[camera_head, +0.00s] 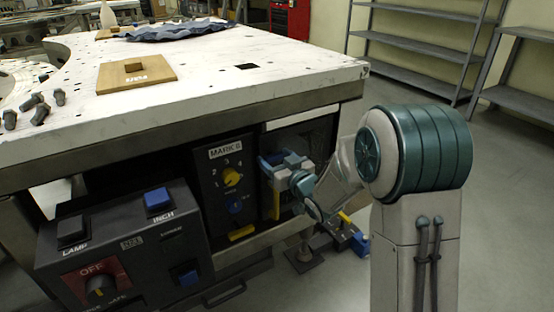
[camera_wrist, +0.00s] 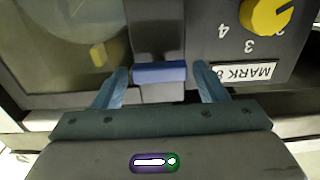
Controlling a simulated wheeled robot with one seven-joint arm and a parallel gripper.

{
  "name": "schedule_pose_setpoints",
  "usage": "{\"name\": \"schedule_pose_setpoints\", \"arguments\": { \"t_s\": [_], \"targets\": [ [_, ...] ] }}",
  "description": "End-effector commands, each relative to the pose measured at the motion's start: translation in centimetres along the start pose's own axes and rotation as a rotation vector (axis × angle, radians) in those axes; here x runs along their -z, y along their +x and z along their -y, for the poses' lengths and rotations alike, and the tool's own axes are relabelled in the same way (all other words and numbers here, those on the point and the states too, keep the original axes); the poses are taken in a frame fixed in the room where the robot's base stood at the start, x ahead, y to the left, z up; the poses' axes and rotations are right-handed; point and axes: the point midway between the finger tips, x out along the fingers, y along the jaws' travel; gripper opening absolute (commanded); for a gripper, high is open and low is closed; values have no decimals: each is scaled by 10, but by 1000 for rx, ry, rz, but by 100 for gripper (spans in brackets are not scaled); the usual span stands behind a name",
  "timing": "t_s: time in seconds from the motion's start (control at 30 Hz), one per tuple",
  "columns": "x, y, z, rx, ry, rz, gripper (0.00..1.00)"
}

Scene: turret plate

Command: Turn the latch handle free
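A grey part with a blue end (camera_wrist: 160,72) sits on the cabinet front beside the MARK 8 panel and appears to be the latch handle. In the wrist view it stands between the two blue fingers of my gripper (camera_wrist: 163,78). The fingers are spread to either side of the blue end, with narrow gaps that make contact hard to judge. In the head view my gripper (camera_head: 284,174) is at the cabinet front, right of the MARK 8 panel (camera_head: 231,190), and partly hides the handle.
A dark pane with something yellow (camera_wrist: 98,55) behind it lies beside the handle. The panel has a yellow knob (camera_head: 232,177). A control box (camera_head: 130,245) with an OFF dial stands at front left. The white plate (camera_head: 290,75) overhangs the cabinet.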

Motion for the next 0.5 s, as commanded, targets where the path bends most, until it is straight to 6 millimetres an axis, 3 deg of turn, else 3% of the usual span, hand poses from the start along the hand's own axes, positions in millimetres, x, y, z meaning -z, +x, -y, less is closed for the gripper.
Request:
{"name": "schedule_pose_setpoints", "arguments": {
  "t_s": [0.03, 0.1, 0.13, 0.5],
  "targets": [
    [0, 0, 0, 0, 0, 0, 50],
    [0, 0, 0, 0, 0, 0, 31],
    [0, 0, 0, 0, 0, 0, 28],
    [0, 0, -1, -1, 46, -1, 28]
  ]
}}
